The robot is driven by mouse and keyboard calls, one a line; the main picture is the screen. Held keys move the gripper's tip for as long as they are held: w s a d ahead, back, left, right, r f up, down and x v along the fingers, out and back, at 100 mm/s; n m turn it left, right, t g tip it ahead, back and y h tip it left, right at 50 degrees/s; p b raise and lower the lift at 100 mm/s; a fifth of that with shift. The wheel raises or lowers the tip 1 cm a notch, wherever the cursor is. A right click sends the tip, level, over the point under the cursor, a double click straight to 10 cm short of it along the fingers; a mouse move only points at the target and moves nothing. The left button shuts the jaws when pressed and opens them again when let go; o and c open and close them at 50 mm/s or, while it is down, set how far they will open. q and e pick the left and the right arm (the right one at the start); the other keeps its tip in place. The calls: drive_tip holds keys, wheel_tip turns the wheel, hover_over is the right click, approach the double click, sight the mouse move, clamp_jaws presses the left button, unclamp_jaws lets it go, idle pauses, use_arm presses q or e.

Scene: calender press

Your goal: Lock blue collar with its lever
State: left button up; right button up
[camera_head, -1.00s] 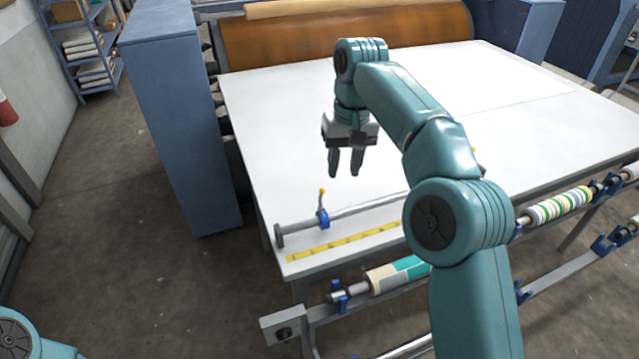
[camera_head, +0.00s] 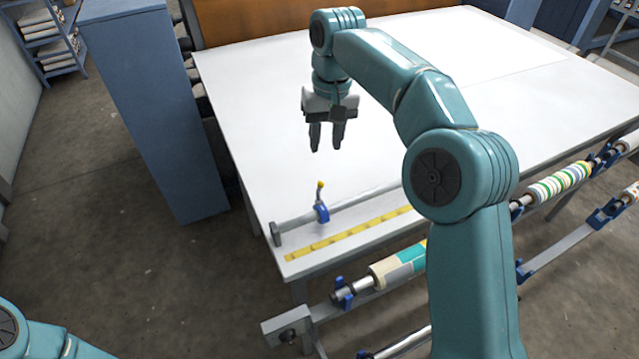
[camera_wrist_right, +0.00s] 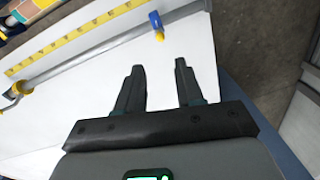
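The blue collar (camera_head: 323,214) sits around a grey metal bar near the near left corner of the white table. Its lever (camera_head: 320,190), tipped yellow, stands up from it. My right gripper (camera_head: 326,146) is open and empty, fingers pointing down, above the table and farther back than the collar, touching nothing. In the right wrist view, the blue collar (camera_wrist_right: 155,20) and its yellow lever tip (camera_wrist_right: 160,37) lie beyond the open fingers (camera_wrist_right: 160,68). My left gripper is out of view; only part of my left arm shows at the bottom left.
The bar (camera_head: 362,199) runs along the near table edge, partly hidden by my right arm. A yellow ruler strip (camera_head: 345,234) lies in front of it. Patterned rollers (camera_head: 400,265) hang below the edge. A blue cabinet (camera_head: 150,110) stands left. The white tabletop (camera_head: 260,130) is otherwise clear.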

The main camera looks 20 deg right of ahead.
sight(322, 183)
drive_tip(key=f, duration=1.2)
drive_tip(key=shift+s+a+f+p, duration=0.1)
drive_tip(key=shift+a+f+p, duration=0.2)
drive_tip(key=shift+a, duration=0.1)
drive_tip(key=shift+w+a+f, duration=0.25)
drive_tip(key=shift+a+f, duration=0.05)
drive_tip(key=shift+f, duration=0.25)
drive_tip(key=shift+s+d, duration=0.15)
drive_tip(key=c, duration=0.5)
clamp_jaws()
